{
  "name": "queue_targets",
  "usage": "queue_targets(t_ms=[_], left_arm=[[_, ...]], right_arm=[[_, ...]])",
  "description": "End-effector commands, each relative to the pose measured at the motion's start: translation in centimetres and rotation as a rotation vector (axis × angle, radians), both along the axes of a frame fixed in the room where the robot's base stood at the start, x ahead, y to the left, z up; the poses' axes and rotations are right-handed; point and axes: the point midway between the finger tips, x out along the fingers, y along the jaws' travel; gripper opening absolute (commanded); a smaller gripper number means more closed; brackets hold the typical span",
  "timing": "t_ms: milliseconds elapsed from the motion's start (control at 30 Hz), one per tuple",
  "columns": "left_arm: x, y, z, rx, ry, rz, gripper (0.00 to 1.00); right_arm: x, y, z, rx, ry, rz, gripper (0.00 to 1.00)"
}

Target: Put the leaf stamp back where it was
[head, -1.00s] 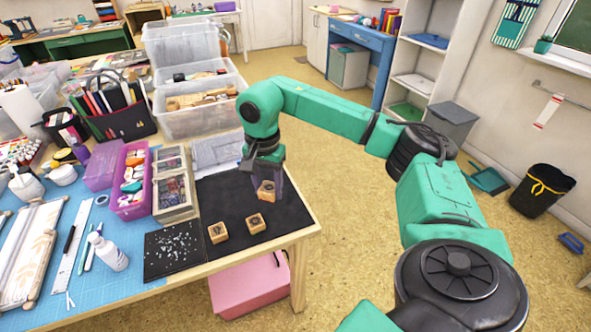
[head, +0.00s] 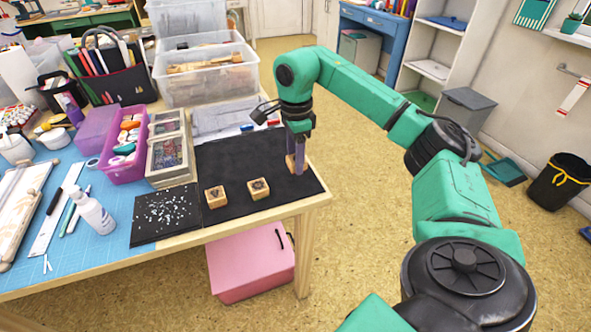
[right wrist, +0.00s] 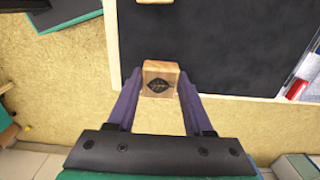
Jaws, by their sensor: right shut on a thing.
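My right gripper (head: 296,162) is shut on a small wooden block, the leaf stamp (right wrist: 160,80), at the right part of the black mat (head: 232,160). The right wrist view shows the dark leaf mark on the block between the two purple fingers. Two other wooden stamps, one on the left (head: 215,196) and one on the right (head: 258,188), lie on the mat's front part with dark marks on top. My left gripper is not in view.
A black sheet with white flecks (head: 165,216) lies left of the mat. A case of small compartments (head: 167,152) and clear bins (head: 208,85) stand behind. The table's wooden edge runs close to the mat's front and right. A pink box (head: 250,268) is below.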

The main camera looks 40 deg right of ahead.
Motion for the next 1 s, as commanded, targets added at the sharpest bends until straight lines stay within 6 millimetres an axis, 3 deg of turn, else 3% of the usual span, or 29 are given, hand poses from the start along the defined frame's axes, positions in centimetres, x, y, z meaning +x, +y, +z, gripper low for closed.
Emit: queue_targets(t_ms=[167,533,567,600,1000], left_arm=[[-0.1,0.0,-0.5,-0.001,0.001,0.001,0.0],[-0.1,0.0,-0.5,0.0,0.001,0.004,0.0],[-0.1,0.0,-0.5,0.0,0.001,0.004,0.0],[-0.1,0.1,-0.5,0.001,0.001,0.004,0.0],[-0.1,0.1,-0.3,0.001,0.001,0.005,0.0]], right_arm=[[-0.1,0.0,-3.5,-0.001,0.003,0.0,0.04],[0.0,0.0,-4.1,0.0,0.001,0.001,0.04],[0.0,0.0,-4.0,0.0,0.0,0.002,0.63],[0.0,0.0,-4.0,0.0,0.0,0.002,0.78],[0.0,0.0,-3.2,0.0,0.0,0.002,0.81]])
